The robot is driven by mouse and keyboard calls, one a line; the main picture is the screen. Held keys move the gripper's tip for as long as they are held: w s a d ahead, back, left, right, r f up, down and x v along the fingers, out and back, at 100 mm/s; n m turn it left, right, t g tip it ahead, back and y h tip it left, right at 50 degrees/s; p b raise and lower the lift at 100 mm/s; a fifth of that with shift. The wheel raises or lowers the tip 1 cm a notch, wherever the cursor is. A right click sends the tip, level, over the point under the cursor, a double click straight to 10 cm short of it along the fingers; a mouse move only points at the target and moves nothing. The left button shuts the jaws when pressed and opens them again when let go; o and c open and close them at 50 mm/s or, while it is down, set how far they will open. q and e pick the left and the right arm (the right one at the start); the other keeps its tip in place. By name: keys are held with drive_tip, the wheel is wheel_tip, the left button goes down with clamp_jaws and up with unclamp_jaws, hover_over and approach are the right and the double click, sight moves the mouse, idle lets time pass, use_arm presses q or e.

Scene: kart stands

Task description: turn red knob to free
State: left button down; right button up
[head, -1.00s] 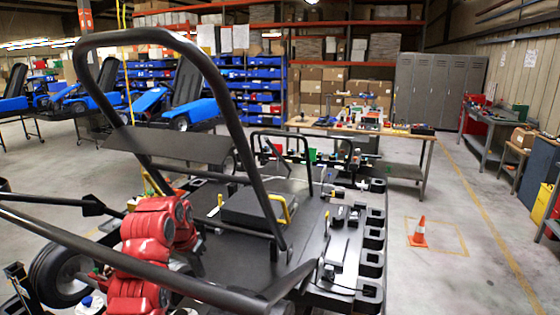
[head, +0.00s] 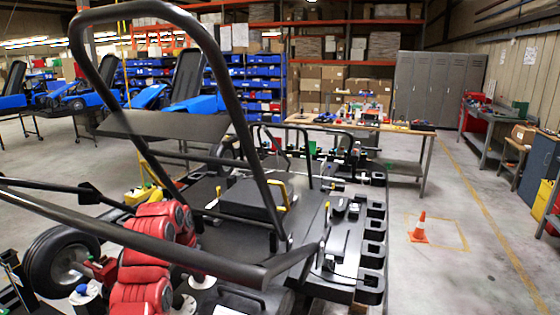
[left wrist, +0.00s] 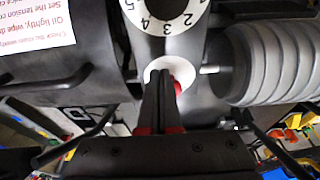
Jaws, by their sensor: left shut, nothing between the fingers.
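In the left wrist view, a red knob (left wrist: 178,87) shows only as a small red edge. It sits at a white disc (left wrist: 155,66), and the dark fingers hide most of it. My left gripper (left wrist: 163,76) is shut and empty, its tips in front of the disc. I cannot tell whether they touch the knob. Above is a white dial ring (left wrist: 166,18) with black numbers. No "free" mark is readable. In the head view I cannot clearly pick out the left gripper or the red knob. My right gripper is not in view.
A grey ribbed cylinder (left wrist: 275,62) stands close on the right, and a printed label (left wrist: 35,20) is at upper left. In the head view, black kart tubes (head: 215,75) cross the near space. A blue knob (head: 82,289) shows low left. Open floor and a cone (head: 419,229) lie right.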

use_arm(q)
drive_tip(key=shift+w+r, duration=0.1)
drive_tip(key=shift+w, duration=0.2)
idle(0.7)
drive_tip(key=shift+a+b, duration=0.15)
drive_tip(key=shift+b, duration=0.25)
drive_tip(key=shift+w+a+b, duration=0.1)
drive_tip(key=shift+a+b, duration=0.25)
drive_tip(key=shift+b, duration=0.4)
drive_tip(key=shift+s+a+r+b, duration=0.1)
drive_tip(key=shift+s+a+b, duration=0.2)
drive_tip(key=shift+b, duration=0.4)
drive_tip(key=shift+s+r+b, duration=0.1)
drive_tip(key=shift+r+b, duration=0.15)
drive_tip(key=shift+b, duration=0.1)
drive_tip(key=shift+a, duration=0.1)
drive_tip(key=shift+s+f, duration=0.1)
